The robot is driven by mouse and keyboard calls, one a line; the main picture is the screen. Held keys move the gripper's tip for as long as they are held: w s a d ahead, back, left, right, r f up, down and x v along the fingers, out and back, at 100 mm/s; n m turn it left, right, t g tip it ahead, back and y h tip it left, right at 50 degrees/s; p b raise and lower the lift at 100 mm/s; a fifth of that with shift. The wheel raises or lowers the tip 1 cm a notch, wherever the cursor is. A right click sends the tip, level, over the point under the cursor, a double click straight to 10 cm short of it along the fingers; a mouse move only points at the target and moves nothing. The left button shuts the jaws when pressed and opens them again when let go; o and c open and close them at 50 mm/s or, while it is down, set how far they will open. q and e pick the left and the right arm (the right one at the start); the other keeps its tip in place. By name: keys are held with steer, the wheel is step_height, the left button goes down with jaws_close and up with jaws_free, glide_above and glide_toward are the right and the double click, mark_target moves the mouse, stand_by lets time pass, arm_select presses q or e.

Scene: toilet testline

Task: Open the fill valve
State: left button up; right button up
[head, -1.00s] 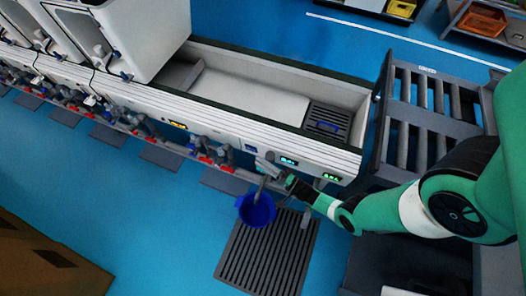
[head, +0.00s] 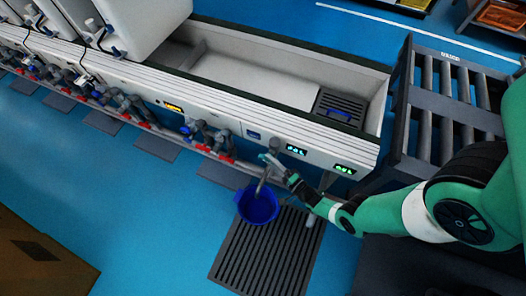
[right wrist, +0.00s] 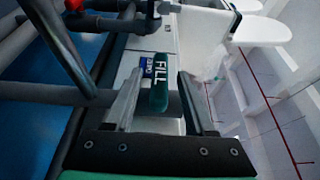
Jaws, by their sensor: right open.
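The fill valve's green handle (right wrist: 159,88), lettered FILL, stands between the two fingers of my right gripper (right wrist: 160,80) in the right wrist view. The fingers are open on either side of the handle; I cannot tell whether either touches it. In the head view my right gripper (head: 272,166) is at the front of the white test line (head: 245,110), just above a blue bucket (head: 258,206). The handle is too small to make out there. My left gripper is not in view.
A dark slatted floor grate (head: 265,255) lies under the bucket. Grey pipes with red valve parts (head: 215,152) run along the line's front to the left. A dark roller rack (head: 445,100) stands at the right.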

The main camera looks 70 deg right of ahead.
mark_target(262, 154)
steer(key=x, duration=0.4)
steer(key=shift+w+d+b, duration=0.1)
steer(key=shift+w+b, duration=0.25)
steer(key=shift+b, duration=0.05)
steer(key=shift+c, duration=0.2)
jaws_close()
